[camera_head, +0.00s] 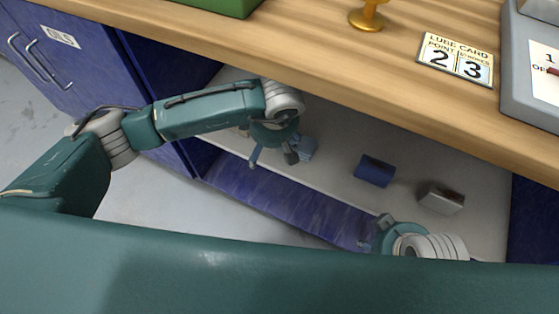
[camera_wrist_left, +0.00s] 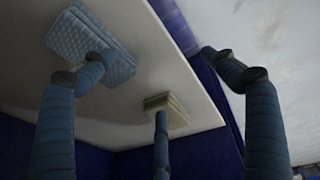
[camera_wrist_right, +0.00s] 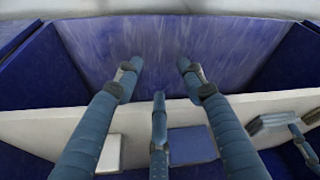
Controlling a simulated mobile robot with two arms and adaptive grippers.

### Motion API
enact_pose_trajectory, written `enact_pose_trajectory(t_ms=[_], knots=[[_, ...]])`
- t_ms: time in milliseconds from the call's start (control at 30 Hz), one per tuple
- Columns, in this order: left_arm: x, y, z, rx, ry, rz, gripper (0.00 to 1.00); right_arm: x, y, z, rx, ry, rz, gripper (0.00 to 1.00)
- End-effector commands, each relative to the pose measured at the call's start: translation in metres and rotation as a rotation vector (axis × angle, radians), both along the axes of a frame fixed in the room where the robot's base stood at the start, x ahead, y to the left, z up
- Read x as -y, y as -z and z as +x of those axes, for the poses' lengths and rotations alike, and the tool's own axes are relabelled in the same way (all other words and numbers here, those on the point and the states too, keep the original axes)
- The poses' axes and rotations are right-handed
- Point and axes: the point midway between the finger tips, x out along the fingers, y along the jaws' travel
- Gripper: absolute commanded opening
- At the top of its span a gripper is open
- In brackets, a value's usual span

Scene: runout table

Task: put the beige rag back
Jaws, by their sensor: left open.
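The beige rag (camera_wrist_left: 176,108) is a folded stack lying on the white shelf (camera_head: 335,205) under the wooden tabletop. It shows in the left wrist view, beyond the middle finger, which overlaps it. In the head view I cannot make it out clearly behind my left arm. My left gripper (camera_head: 272,160) is open over the shelf, its fingers spread and empty (camera_wrist_left: 152,58). A light blue rag (camera_wrist_left: 88,38) lies by its left finger; it also shows in the head view (camera_head: 307,148). My right gripper (camera_wrist_right: 158,72) is open and empty near the shelf's front.
A dark blue block (camera_head: 375,170) and a metallic-looking box (camera_head: 441,197) stand on the shelf to the right. A blue panel (camera_head: 275,205) runs along the front. The wooden tabletop (camera_head: 300,40) overhangs the shelf. A blue cabinet (camera_head: 75,60) stands at left.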

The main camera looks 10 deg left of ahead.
Motion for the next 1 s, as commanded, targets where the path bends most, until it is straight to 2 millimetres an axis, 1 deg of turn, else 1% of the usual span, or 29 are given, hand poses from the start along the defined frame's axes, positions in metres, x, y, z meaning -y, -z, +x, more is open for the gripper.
enact_pose_trajectory(t_ms=[33,200,300,400,633,1000], knots=[[0.009,-0.001,-0.011,0.0,0.007,-0.001,0.86,0.0,0.0,0.001,0.002,0.0,0.0,0.4],[0.028,0.0,-0.037,0.0,0.004,-0.002,0.86,0.0,0.014,0.002,-0.013,0.0,-0.002,0.4],[0.036,0.0,-0.047,0.0,0.001,0.0,0.86,0.0,0.018,0.003,-0.016,0.0,-0.003,0.4],[0.04,0.0,-0.053,0.001,0.001,0.0,0.86,0.0,0.018,0.006,-0.009,-0.001,-0.002,0.4],[0.042,0.0,-0.056,0.0,-0.001,0.0,0.86,-0.001,0.017,0.009,-0.002,0.0,0.001,0.4],[0.042,0.0,-0.055,0.0,-0.001,0.0,0.86,-0.002,0.019,0.006,-0.012,0.0,0.002,0.4]])
